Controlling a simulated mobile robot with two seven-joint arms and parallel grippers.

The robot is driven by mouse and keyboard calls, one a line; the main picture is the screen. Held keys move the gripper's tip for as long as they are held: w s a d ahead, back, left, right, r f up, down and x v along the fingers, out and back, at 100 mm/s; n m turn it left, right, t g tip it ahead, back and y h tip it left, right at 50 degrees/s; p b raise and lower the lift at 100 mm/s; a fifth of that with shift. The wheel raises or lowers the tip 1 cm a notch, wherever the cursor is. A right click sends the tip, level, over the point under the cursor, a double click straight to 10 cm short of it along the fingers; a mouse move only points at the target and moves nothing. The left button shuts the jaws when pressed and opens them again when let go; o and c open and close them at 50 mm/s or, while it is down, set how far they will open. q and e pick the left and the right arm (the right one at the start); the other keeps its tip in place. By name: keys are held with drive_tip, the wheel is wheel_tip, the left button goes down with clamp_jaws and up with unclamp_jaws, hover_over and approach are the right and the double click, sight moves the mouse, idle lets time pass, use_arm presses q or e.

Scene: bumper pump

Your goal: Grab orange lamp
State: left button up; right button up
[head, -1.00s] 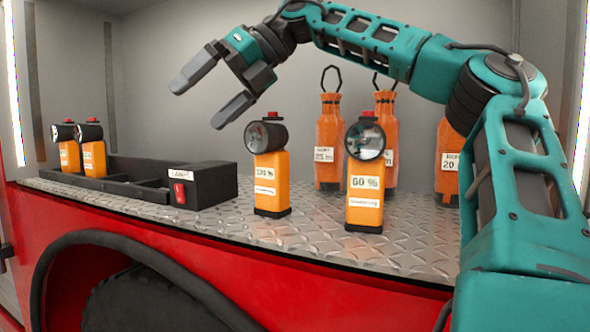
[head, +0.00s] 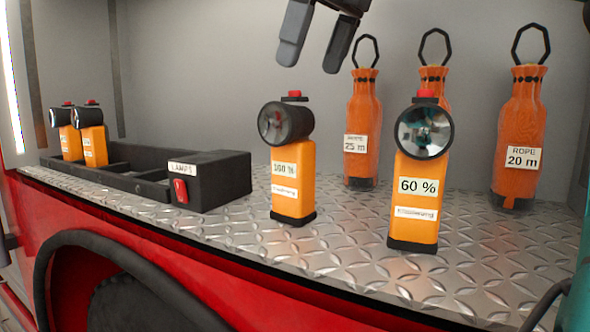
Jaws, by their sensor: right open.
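An orange lamp labelled 100 % (head: 293,175) stands upright on the metal deck, its black head facing left. A second orange lamp labelled 60 % (head: 418,190) stands upright to its right, its lens facing me. Two more orange lamps, one at the far left (head: 69,142) and one beside it (head: 95,146), stand in the black lamp tray (head: 120,182). My right gripper (head: 310,60) is at the top of the picture, open and empty, its fingers pointing down above and behind the 100 % lamp. My left gripper is not in view.
Orange rope bottles stand behind the lamps: a 25 m one (head: 361,125), one partly hidden behind the 60 % lamp (head: 434,78), and a 20 m one (head: 520,135). The treadplate deck (head: 350,245) is clear in front, ending at a red edge over the wheel arch.

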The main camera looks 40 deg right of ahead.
sight(295, 106)
drive_tip(key=x, duration=0.4)
drive_tip(key=shift+f, duration=0.15)
drive_tip(key=x, duration=0.3)
drive_tip(key=b+x, duration=0.1)
drive_tip(key=x, duration=0.1)
drive_tip(key=shift+a+f, duration=0.1)
drive_tip(key=shift+a, duration=0.3)
drive_tip(key=shift+s, duration=0.1)
clamp_jaws()
